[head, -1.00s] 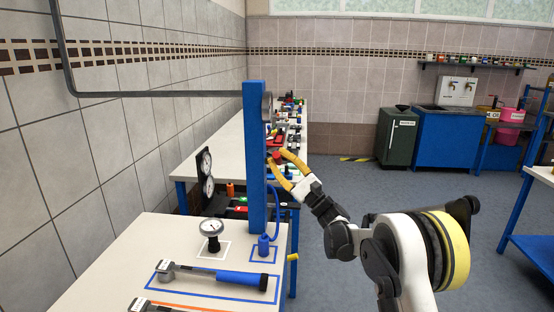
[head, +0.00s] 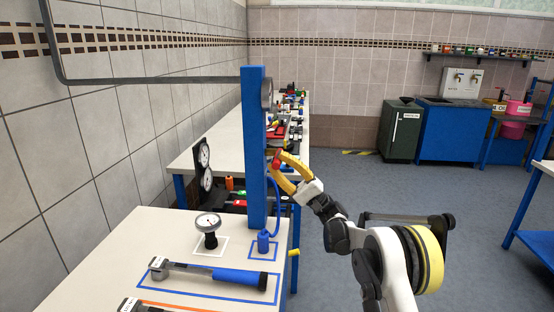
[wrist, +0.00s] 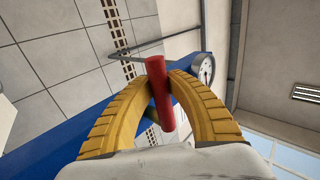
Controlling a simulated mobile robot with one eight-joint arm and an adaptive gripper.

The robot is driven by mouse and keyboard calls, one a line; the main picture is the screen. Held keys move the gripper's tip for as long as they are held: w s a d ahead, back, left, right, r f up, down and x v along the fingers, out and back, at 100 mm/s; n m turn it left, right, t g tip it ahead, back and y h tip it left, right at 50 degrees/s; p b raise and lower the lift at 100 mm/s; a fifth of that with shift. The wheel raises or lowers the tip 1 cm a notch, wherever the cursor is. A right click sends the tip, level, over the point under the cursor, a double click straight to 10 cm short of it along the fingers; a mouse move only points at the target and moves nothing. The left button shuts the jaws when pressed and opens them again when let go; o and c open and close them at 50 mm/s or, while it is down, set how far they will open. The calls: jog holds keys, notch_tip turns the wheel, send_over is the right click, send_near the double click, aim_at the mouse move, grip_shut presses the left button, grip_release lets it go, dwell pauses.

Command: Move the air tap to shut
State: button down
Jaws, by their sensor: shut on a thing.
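The air tap's red lever (wrist: 161,97) is between the yellow fingers of my gripper (wrist: 159,82) in the wrist view, its ends showing beyond the fingertips. My gripper is shut on this red lever. In the head view, my gripper (head: 276,161) is at the right side of the blue post (head: 255,150), and a bit of red lever (head: 277,154) shows at its fingertips. The tap's body and any open or shut marking are hidden or too small to tell.
A round gauge (wrist: 203,69) is near the post's top in the wrist view. A grey pipe (head: 150,79) runs from the wall to the post. The bench (head: 110,240) carries a dial gauge (head: 208,223) and a blue-handled tool (head: 235,278).

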jog(key=shift+f, duration=0.15)
jog(key=c, duration=1.3)
grip_release()
jog(key=shift+o, duration=0.2)
jog(key=shift+d, duration=0.1)
jog(key=v, duration=1.2)
